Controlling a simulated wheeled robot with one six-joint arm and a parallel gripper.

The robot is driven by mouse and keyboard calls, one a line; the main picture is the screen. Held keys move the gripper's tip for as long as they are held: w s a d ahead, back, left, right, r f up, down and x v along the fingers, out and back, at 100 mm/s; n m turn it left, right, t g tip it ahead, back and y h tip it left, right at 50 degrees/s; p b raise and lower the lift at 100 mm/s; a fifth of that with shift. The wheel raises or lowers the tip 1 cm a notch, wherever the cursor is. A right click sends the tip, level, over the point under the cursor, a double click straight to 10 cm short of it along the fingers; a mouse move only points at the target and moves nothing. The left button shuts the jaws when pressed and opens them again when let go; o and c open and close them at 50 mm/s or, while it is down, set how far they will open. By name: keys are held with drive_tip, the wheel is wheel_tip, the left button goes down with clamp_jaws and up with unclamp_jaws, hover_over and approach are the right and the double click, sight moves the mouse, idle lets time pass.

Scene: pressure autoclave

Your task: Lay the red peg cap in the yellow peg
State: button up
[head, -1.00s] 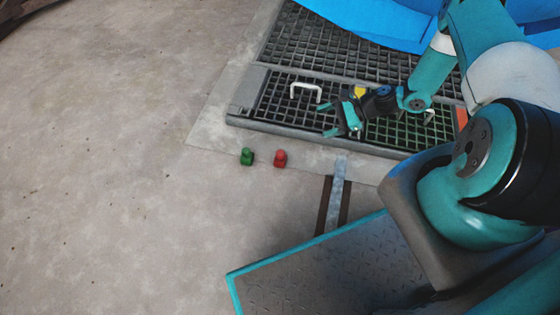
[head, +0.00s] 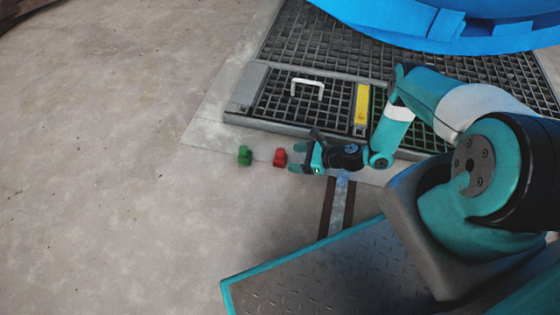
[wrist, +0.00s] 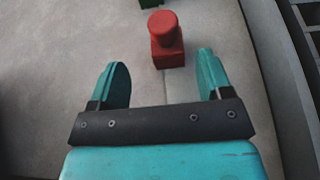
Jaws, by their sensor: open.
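The red peg cap (head: 280,157) stands upright on the concrete floor in front of the grate, with a square base and a rounded knob. In the wrist view the red peg cap (wrist: 165,42) lies just beyond the fingertips, roughly between their lines and nearer the right finger. My gripper (head: 294,158) is open and empty, low and close on the right of the cap. The wrist view shows both fingers of my gripper (wrist: 160,66) apart. A flat yellow strip (head: 361,104) lies on the grate; I cannot tell whether it is the yellow peg.
A similar green piece (head: 244,155) stands left of the red cap. The metal grate (head: 275,100) with a white handle (head: 308,83) lies behind. A large blue round body (head: 450,25) is at the back. The floor to the left is clear.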

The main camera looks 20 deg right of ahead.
sight(280, 156)
drive_tip(key=b+x, duration=0.2)
drive_tip(key=x, duration=0.1)
drive_tip(key=b+x, duration=0.1)
drive_tip(key=x, duration=0.1)
drive_tip(key=shift+w+a+f+b, duration=0.1)
drive_tip(key=shift+w+f+b, duration=0.1)
drive_tip(key=shift+w+b, duration=0.25)
drive_tip(key=shift+w+a, duration=0.25)
drive_tip(key=shift+c, duration=0.2)
drive_tip(key=c, duration=1)
